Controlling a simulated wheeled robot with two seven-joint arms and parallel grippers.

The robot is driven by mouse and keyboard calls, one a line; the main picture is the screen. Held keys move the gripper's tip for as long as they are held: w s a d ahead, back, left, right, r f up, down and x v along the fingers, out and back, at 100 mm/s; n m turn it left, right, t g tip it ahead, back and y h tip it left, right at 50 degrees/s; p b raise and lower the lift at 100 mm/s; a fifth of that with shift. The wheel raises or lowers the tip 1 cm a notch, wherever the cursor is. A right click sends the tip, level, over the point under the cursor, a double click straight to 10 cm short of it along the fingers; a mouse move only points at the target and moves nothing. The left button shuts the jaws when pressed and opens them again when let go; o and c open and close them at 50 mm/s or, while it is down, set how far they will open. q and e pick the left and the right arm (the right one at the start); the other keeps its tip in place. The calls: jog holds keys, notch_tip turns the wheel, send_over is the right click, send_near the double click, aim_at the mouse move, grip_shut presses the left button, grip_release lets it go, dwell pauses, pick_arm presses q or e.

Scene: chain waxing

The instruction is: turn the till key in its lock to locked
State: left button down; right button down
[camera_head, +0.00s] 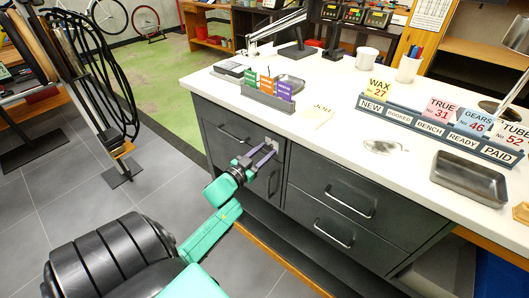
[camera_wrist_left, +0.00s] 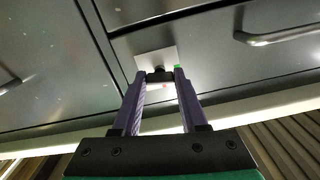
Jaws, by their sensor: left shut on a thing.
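The till key (camera_wrist_left: 160,76) is a small dark piece at a pale square lock plate (camera_wrist_left: 157,58) on the dark cabinet front. My left gripper (camera_wrist_left: 164,74) has its two purple fingers on either side of the key and is shut on it. In the head view my left gripper (camera_head: 267,151) reaches the lock plate (camera_head: 271,143) near the top of the cabinet front. The fingers hide much of the key, and I cannot tell its turn angle. My right gripper is in neither view.
Drawer handles (camera_head: 350,203) stick out from the dark cabinet to the right of the lock. The white counter (camera_head: 330,130) overhangs above, with a card rack (camera_head: 268,97) and a metal tray (camera_head: 468,177). A stand with black hoops (camera_head: 122,165) is at left.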

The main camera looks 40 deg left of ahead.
pick_arm(q)
jog(key=m+b, duration=0.2)
jog(key=m, duration=0.4)
jog(key=m+b, duration=0.2)
jog(key=m, duration=0.4)
jog(key=shift+f+m, duration=0.2)
jog(key=shift+m, duration=0.1)
jog(key=shift+r+m+b, duration=0.1)
jog(key=shift+m+b, duration=0.65)
jog(key=shift+m, duration=0.95)
jog(key=shift+c, duration=2.2)
grip_release()
jog(key=shift+s, duration=0.1)
